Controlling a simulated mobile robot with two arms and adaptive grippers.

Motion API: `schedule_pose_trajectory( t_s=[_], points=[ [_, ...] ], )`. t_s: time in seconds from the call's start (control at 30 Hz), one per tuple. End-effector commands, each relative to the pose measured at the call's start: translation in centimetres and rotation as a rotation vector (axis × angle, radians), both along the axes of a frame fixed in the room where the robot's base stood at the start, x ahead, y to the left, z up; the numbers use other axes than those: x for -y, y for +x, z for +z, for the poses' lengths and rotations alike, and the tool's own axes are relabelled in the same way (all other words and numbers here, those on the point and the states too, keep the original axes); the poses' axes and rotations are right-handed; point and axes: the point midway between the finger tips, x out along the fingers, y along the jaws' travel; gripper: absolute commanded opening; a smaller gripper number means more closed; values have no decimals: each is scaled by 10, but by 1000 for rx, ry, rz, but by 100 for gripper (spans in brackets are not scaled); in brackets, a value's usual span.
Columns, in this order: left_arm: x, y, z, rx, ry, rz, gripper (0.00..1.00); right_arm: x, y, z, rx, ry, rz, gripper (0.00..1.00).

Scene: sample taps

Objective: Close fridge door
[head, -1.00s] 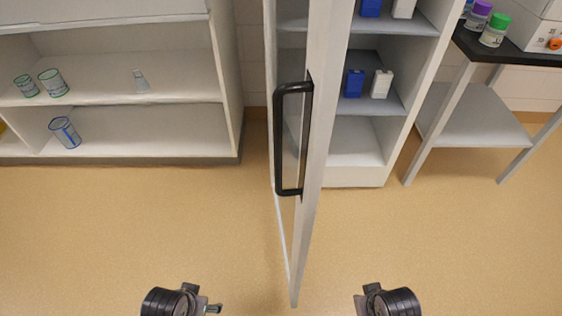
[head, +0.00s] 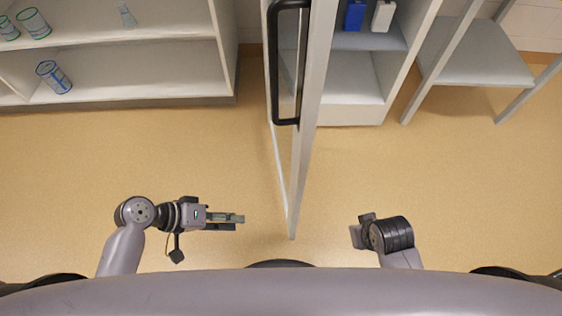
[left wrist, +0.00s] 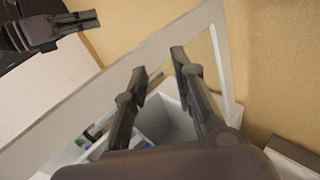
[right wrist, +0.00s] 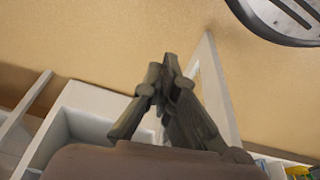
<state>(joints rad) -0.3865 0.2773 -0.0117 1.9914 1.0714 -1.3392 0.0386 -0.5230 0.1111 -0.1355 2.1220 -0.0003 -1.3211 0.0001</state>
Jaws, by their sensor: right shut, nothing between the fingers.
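The fridge door (head: 310,110) stands wide open, nearly edge-on to me, with its near edge reaching between my two arms. Its long black handle (head: 276,70) is on the door's left face. The fridge body (head: 350,115) is behind and to the right. My left gripper (head: 238,219) is left of the door, pointing right at it, apart from it. In the left wrist view its fingers (left wrist: 158,64) are open, with the white door frame (left wrist: 130,62) beyond. My right gripper (head: 365,222) is right of the door; its fingertips (right wrist: 163,65) meet, empty.
A white shelf unit (head: 130,95) with glassware stands at the left. A side table with a lower shelf (head: 475,55) stands right of the fridge. The floor on both sides of the door is clear.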

Motion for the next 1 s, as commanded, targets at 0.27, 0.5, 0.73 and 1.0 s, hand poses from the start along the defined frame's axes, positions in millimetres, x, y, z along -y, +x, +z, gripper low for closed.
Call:
schedule_pose_trajectory(
  t_s=[0.27,0.5,0.73,1.0],
  points=[
    [2,27,100,-45,-470,18,3,0,0,4,3,1,-1,0],
    [-12,39,159,-56,-707,15,0,0,-1,6,5,1,-1,0],
    [-1,41,169,-59,-745,12,0,0,0,9,10,2,-2,0],
    [53,49,169,-57,-746,12,0,0,-1,8,7,1,-1,0]
  ],
)
